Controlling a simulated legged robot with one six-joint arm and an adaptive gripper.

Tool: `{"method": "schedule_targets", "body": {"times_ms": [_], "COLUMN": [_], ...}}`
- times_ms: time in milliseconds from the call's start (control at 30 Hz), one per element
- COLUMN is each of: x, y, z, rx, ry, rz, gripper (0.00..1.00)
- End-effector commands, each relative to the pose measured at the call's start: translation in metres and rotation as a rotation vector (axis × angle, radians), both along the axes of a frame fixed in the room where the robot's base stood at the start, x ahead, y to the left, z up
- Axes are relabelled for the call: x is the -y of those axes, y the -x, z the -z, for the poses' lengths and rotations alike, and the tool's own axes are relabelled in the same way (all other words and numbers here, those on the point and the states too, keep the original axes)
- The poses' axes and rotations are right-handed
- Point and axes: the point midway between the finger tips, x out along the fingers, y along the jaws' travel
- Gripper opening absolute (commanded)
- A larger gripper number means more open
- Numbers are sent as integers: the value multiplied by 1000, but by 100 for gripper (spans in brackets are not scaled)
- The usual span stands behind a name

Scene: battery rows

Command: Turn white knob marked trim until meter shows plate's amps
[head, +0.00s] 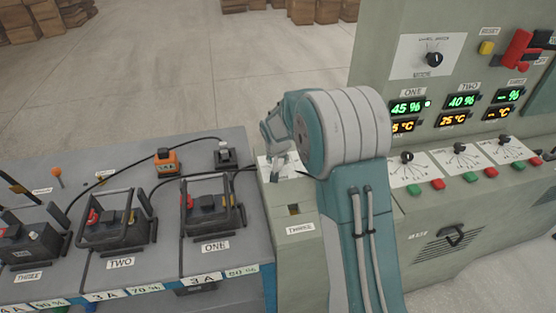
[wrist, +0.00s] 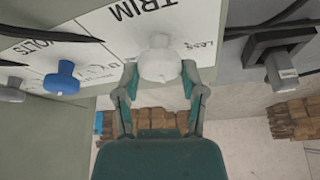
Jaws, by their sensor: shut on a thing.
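The white knob (wrist: 159,60) under the printed word TRIM shows in the wrist view. My gripper (wrist: 160,82) is shut on it, one finger at each side. In the head view my gripper (head: 278,152) is at the bench's right end, and my arm hides the knob there. A small orange meter (head: 167,161) stands on the bench; its lit reading is too small to read surely. Plates on the bench's front edge read 3 A (head: 206,279) and 80 % below battery ONE (head: 212,205), and 3 A (head: 103,296) and 70 % below battery TWO (head: 113,230).
A blue knob (wrist: 62,78) and a grey knob (wrist: 12,91) sit left of the white knob, near the word VOLTS. Battery THREE (head: 30,242) is at far left. The cabinet display ONE (head: 407,107) reads 45 %, and TWO (head: 461,101) 40 %. Cables cross the bench.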

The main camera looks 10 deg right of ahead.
Motion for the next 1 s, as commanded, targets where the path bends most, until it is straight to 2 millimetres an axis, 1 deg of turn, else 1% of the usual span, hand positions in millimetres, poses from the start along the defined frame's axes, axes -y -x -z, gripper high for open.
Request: {"method": "schedule_targets", "body": {"times_ms": [33,767,800,833,867,1000], "x": [0,0,0,0,0,0], "y": [5,5,5,5,5,4], "z": [7,8,8,8,7,5], "rx": [-20,-22,-22,-21,-20,-14], "ry": [0,0,0,1,0,0], "rz": [1,1,1,1,1,2], "gripper": [6,6,71,85,88,88]}}
